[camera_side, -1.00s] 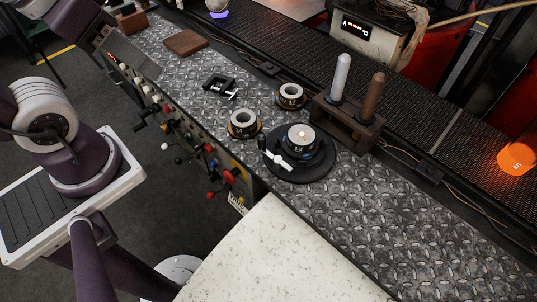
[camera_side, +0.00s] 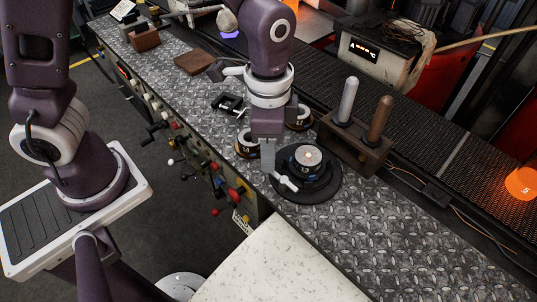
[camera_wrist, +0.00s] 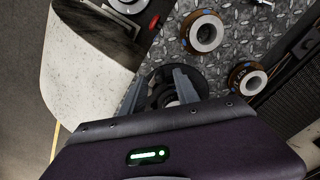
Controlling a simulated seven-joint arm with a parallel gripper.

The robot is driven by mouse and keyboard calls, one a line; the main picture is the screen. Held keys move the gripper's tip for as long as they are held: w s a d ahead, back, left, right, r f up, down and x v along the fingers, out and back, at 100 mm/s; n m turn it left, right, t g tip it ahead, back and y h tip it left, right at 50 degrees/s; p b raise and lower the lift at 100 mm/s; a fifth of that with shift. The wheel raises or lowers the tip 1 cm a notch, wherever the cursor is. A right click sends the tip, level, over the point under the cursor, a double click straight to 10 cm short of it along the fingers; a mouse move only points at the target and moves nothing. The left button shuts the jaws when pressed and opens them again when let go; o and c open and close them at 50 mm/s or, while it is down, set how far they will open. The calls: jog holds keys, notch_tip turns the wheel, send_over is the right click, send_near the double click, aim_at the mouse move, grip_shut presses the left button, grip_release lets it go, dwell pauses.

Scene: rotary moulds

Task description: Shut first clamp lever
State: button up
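A round dark mould with a pale centre (camera_side: 308,157) sits on a black turntable disc (camera_side: 325,187). A white clamp lever (camera_side: 285,182) sticks out from the mould's near left side. My gripper (camera_side: 268,172) points down just left of the mould, its tip close above the lever; I cannot tell whether they touch. In the wrist view my gripper (camera_wrist: 160,82) has its two fingers apart, with the dark mould (camera_wrist: 165,90) partly visible between and behind them. Nothing is seen held. The lever is not clearly made out in the wrist view.
Two ring-shaped parts stand behind, one ring (camera_wrist: 205,35) and another ring (camera_wrist: 250,80). A wooden rack (camera_side: 352,145) with two upright handles is right of the turntable. A pale worktop (camera_side: 270,265) lies in front. The tread-plate bench (camera_side: 400,235) is clear at right.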

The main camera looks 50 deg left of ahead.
notch_tip(320, 180, down, 2)
jog(key=shift+f, duration=0.2)
grip_shut()
